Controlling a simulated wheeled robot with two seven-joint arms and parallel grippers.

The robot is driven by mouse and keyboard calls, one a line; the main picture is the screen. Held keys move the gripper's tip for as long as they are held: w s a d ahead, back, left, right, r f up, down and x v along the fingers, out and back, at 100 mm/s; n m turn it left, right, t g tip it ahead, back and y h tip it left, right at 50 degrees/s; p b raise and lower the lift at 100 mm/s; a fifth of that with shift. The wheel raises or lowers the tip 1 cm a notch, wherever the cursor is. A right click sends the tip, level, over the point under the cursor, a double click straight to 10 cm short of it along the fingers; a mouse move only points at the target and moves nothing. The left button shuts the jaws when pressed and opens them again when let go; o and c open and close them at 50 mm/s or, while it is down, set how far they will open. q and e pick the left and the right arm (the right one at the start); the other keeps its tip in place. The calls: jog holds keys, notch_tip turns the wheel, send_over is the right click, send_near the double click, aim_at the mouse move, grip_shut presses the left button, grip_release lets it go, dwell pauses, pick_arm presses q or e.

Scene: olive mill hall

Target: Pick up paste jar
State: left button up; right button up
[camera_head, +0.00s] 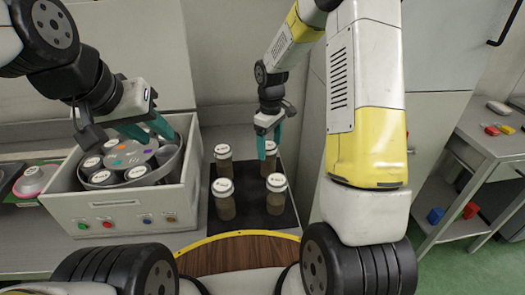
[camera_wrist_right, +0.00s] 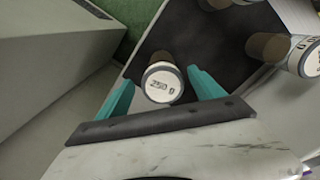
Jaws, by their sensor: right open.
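Several brown paste jars with white lids stand upright on a black mat (camera_head: 249,207): a near-left jar (camera_head: 223,207), a near-right jar (camera_head: 276,203), a far-left jar (camera_head: 223,167) and a far-right jar (camera_head: 271,147), partly hidden by my right gripper (camera_head: 269,142). My right gripper is open. In the right wrist view, a jar lid marked 250 g (camera_wrist_right: 162,82) lies between its two teal fingers, with gaps on both sides. My left gripper (camera_head: 146,128) has its teal fingers apart over the round drum of the grey machine.
The grey machine (camera_head: 110,214) with coloured buttons and a drum holding lidded containers stands left of the mat. A pink-and-white item (camera_head: 35,180) sits further left. A side table (camera_head: 487,140) at right carries small coloured blocks. Another jar (camera_wrist_right: 303,55) is right of the gripper in the wrist view.

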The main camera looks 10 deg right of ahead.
aim_at(268, 160)
jog(key=f, duration=0.6)
jog(key=shift+a+f, duration=0.25)
jog(key=shift+f, duration=0.15)
grip_shut()
jog(key=shift+r, duration=0.1)
